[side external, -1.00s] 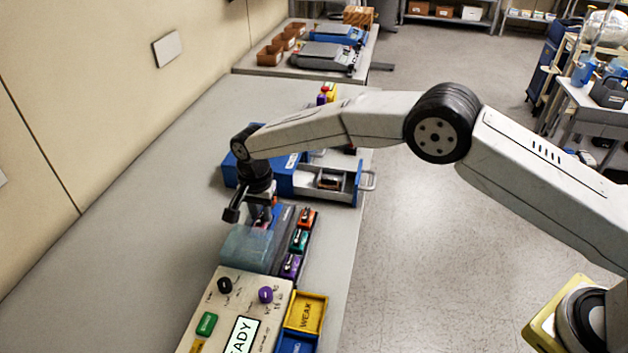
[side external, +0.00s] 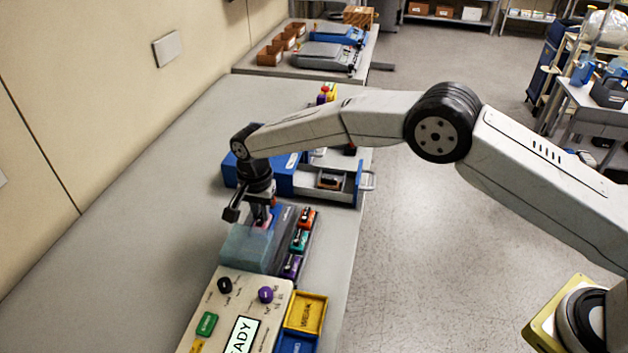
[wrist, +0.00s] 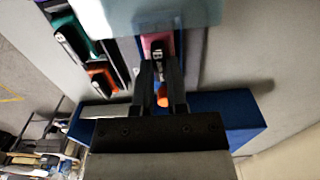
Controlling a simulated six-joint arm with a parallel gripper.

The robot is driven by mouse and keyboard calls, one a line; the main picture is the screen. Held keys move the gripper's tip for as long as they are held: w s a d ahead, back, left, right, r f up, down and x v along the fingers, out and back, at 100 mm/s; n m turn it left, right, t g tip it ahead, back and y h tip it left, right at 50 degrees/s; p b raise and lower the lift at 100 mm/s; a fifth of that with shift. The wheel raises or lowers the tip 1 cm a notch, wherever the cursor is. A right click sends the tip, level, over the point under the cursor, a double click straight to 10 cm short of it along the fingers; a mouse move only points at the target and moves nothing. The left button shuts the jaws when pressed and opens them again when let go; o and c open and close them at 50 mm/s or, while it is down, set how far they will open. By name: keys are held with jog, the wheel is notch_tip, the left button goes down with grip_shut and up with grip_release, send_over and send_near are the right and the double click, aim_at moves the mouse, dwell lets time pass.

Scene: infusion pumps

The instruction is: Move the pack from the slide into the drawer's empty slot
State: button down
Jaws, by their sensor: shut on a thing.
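My gripper (side external: 262,222) points down over the grey pump unit, beside its translucent cover (side external: 247,247). In the wrist view my gripper (wrist: 160,98) is shut on a pack (wrist: 157,44) with a pink and dark top. An orange end shows between the fingers. The pack is still low at the unit; its lower part is hidden, so I cannot tell if it touches the slide. The blue cabinet (side external: 285,174) has its grey drawer (side external: 351,188) pulled out. A dark pack (side external: 330,181) lies in the drawer; the slots around it are partly hidden.
Orange (side external: 307,217), teal (side external: 299,240) and purple (side external: 291,265) packs stand in a row right of the cover. The table left of the unit is clear.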

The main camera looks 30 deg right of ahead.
jog(key=shift+r, duration=0.15)
jog(key=shift+r, duration=2.9)
jog(key=shift+r, duration=0.3)
notch_tip(320, 180, up, 5)
jog(key=w+d+n+t+h, duration=0.1)
jog(key=w+d+n, duration=0.1)
jog(key=d+n, duration=0.8)
jog(key=w+d+n+t+h, duration=0.1)
jog(key=w+d+n, duration=0.2)
jog(key=d+n, duration=0.7)
jog(key=f, duration=0.1)
jog(key=d+f+m, duration=0.1)
jog(key=f, duration=0.1)
jog(key=f+m, duration=0.1)
jog(key=f, duration=0.1)
jog(key=shift+d, duration=0.35)
jog(key=shift+f, duration=0.25)
